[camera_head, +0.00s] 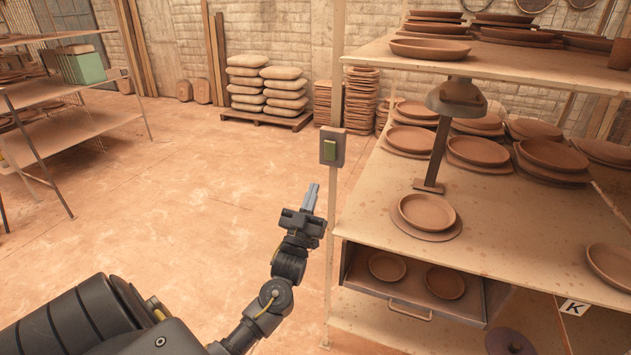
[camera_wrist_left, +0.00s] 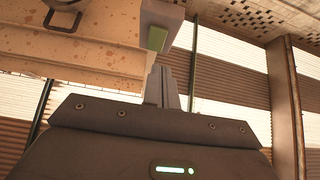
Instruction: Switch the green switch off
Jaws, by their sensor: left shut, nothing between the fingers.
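The green switch (camera_head: 329,150) is a green rocker in a grey box (camera_head: 339,146) on the pale upright post at the shelf's left corner. In the left wrist view the green rocker (camera_wrist_left: 157,39) shows on the side of its box, just above and beyond the fingertips. My left gripper (camera_head: 312,190) is shut and empty, its fingers pointing up, below and slightly left of the switch in the head view. It looks apart from the switch. The wrist view shows the shut fingers (camera_wrist_left: 161,75) too. The rocker's tilt is too small to tell. My right gripper is not in view.
The shelf (camera_head: 480,225) right of the post holds several clay plates and a lamp (camera_head: 455,100). An open drawer (camera_head: 408,313) below holds two dishes. Stacked sacks (camera_head: 285,85) stand at the back wall, another rack (camera_head: 75,130) at left. The floor between is clear.

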